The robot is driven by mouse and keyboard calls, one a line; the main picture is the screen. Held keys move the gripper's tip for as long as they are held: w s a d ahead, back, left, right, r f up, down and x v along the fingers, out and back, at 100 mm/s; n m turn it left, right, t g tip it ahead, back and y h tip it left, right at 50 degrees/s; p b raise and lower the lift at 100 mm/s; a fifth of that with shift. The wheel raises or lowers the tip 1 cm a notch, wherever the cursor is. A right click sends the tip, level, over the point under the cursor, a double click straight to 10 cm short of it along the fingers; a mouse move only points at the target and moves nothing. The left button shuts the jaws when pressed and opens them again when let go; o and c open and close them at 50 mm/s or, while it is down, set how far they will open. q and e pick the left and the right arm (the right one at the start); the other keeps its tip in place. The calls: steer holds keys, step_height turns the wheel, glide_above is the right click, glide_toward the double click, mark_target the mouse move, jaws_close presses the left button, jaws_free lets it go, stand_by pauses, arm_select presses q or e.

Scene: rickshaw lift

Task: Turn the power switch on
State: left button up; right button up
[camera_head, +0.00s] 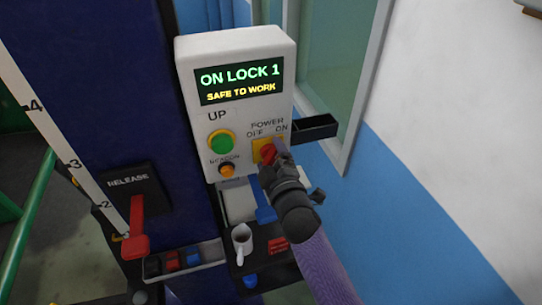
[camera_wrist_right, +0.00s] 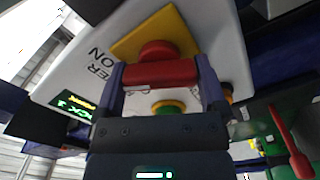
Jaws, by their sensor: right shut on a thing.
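The power switch is a red rotary knob (camera_head: 267,152) on a yellow plate (camera_head: 257,148), at the lower right of a white control box (camera_head: 240,55). OFF and ON labels stand above it. My right gripper (camera_head: 268,162) is on the knob and partly hides it. In the right wrist view the red knob (camera_wrist_right: 160,73) lies between the two fingers of my right gripper (camera_wrist_right: 162,76), in front of the yellow plate (camera_wrist_right: 178,28). The fingers are shut on it. I cannot tell which label the knob points to. My left gripper is out of view.
The box's screen (camera_head: 239,83) reads "ON LOCK 1, SAFE TO WORK". A green UP button (camera_head: 221,141) and orange beacon button (camera_head: 226,170) sit left of the switch. A red release lever (camera_head: 137,225) and a tray with a mug (camera_head: 242,240) are lower down.

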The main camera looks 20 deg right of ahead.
steer(key=shift+m, duration=1.1)
steer(key=shift+f, duration=0.1)
steer(key=o, duration=0.9)
steer(key=shift+s, duration=0.2)
steer(key=s, duration=0.9)
steer(key=shift+s+d, duration=0.2)
steer(key=shift+s, duration=0.15)
